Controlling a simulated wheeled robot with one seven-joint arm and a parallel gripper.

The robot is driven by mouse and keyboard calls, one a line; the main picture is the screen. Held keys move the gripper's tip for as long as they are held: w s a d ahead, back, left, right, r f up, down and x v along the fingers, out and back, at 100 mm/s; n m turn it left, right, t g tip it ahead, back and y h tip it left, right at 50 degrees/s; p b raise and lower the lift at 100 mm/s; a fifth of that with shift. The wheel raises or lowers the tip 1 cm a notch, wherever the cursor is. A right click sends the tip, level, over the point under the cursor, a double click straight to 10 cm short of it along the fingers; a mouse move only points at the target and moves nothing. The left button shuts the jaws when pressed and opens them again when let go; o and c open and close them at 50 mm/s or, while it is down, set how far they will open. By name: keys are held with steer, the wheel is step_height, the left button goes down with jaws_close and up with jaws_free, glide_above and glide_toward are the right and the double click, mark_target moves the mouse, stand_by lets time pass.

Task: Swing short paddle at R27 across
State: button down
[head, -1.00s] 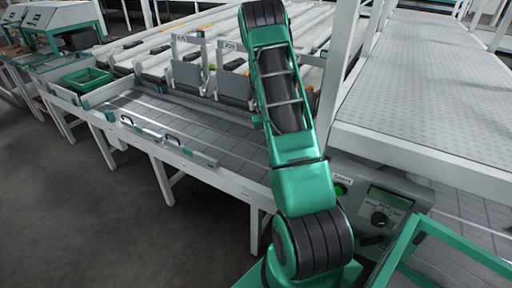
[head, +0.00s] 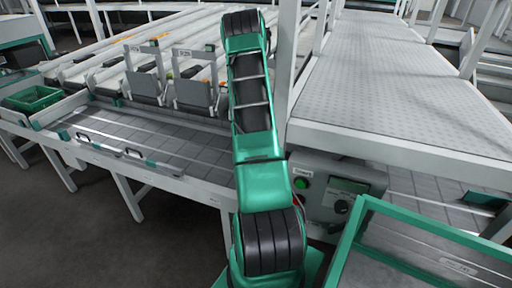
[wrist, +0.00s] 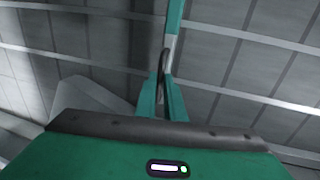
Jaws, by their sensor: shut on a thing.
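In the wrist view my gripper (wrist: 162,108) has its two green fingers close together on a dark curved handle (wrist: 163,62). The handle is on a narrow paddle with a green and pale grey edge (wrist: 173,30), seen nearly end-on over grey tiled belt. In the head view my arm hides the gripper and this paddle. A longer grey paddle (head: 118,152) with dark handles and green end pieces lies along the belt's near side. Two upright frames with small signs, left (head: 142,72) and right (head: 192,82), stand at the lane ends; the sign lettering is too small to read surely.
The grey belt (head: 170,135) runs left to right below the lanes. A green crate (head: 33,98) stands at the far left. A control box (head: 335,190) with a lit green button is right of my arm. A raised walkway (head: 385,80) and a green-framed tray (head: 420,245) are on the right.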

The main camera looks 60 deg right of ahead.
steer(key=shift+s+d, duration=0.2)
steer(key=shift+s, duration=0.1)
steer(key=c, duration=1.8)
jaws_free()
steer(key=shift+c, duration=0.2)
steer(key=shift+w+a, duration=0.1)
steer(key=shift+r, duration=0.1)
steer(key=shift+w+r, duration=0.15)
steer(key=shift+r, duration=0.15)
step_height(320, 180, up, 10)
steer(key=w, duration=0.2)
steer(key=shift+a, duration=0.2)
steer(key=shift+f, duration=0.1)
